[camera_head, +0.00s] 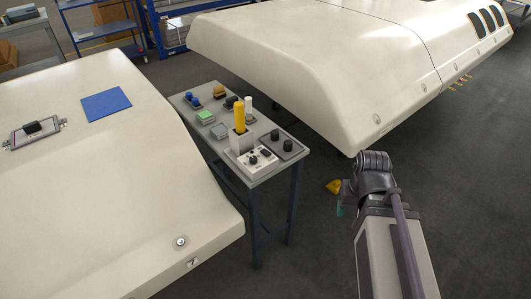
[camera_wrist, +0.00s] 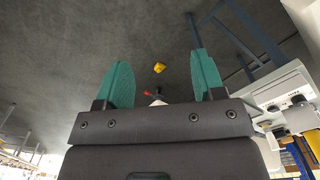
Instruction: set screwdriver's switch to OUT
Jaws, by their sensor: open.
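A tall yellow cylinder (camera_head: 239,116), perhaps the screwdriver's handle, stands upright in a pale holder (camera_head: 242,142) on the small grey table (camera_head: 217,137). A white box with dark knobs (camera_head: 253,162) sits in front of it at the table's near end. I cannot make out which control is the switch or how it is set. My gripper, with green fingers (camera_wrist: 161,62), is open, with nothing gripped between them. In the head view it is right of the table, apart from it, with one green finger (camera_head: 340,209) partly showing.
A yellow object (camera_head: 333,187) lies on the floor by my gripper. A dark plate with round knobs (camera_head: 281,145) and several small items share the table. Large cream panels stand left (camera_head: 110,190) and behind right (camera_head: 320,60).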

